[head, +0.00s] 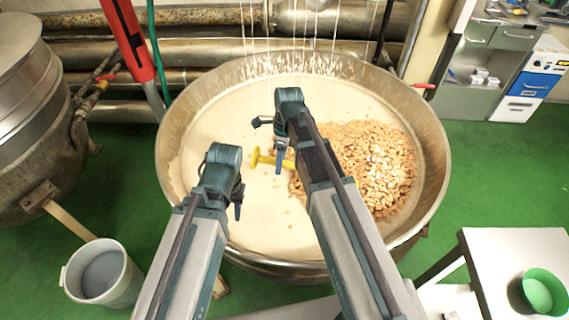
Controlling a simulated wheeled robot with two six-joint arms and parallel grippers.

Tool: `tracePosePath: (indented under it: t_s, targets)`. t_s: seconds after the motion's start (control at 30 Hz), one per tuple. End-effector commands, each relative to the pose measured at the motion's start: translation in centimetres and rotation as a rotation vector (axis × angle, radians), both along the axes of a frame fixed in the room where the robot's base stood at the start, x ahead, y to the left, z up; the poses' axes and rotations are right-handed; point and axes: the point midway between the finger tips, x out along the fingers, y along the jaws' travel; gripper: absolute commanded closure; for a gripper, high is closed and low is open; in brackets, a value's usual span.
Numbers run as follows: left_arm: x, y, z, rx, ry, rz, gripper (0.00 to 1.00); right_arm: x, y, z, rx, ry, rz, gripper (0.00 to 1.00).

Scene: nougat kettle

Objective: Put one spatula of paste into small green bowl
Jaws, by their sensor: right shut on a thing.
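A large steel kettle (436,150) holds pale cream paste (215,130), with a heap of nuts (375,160) on its right side. My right gripper (281,158) is over the kettle and shut on a yellow spatula (262,160). The spatula's wide end points left over the paste; part of it is hidden behind my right arm. I cannot tell whether it touches the paste or carries any. My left gripper (238,208) hangs over the kettle's near left part; its fingers are too small to read. The small green bowl (558,281) stands on a white table at the lower right, far from both grippers.
The white table (500,248) stands right of the kettle, with green floor between. A white bucket (128,285) is at the lower left and another metal kettle (30,130) at the far left. Pipes run behind; a red post (128,40) stands at the back left.

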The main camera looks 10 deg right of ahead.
Motion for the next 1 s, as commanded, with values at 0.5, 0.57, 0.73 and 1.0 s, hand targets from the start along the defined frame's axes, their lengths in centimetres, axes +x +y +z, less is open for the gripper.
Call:
tracePosePath:
  t_s: [0.5, 0.57, 0.73, 1.0]
  targets:
    - [0.0, 0.0, 4.5, 0.0, 0.0, 0.0, 0.62, 0.8, 1.8, 4.5, -0.018, 0.009, 0.001, 1.0]
    - [0.0, 0.0, 5.0, 0.0, 0.0, 0.0, 0.62, 0.9, 2.0, 4.9, -0.02, 0.01, 0.001, 1.0]
    - [0.0, 0.0, 6.3, 0.0, 0.0, 0.0, 0.62, 1.2, 2.6, 6.2, -0.027, 0.012, 0.001, 1.0]
    - [0.0, 0.0, 8.4, 0.0, 0.0, 0.0, 0.62, 1.6, 3.4, 8.3, -0.036, 0.016, 0.001, 1.0]
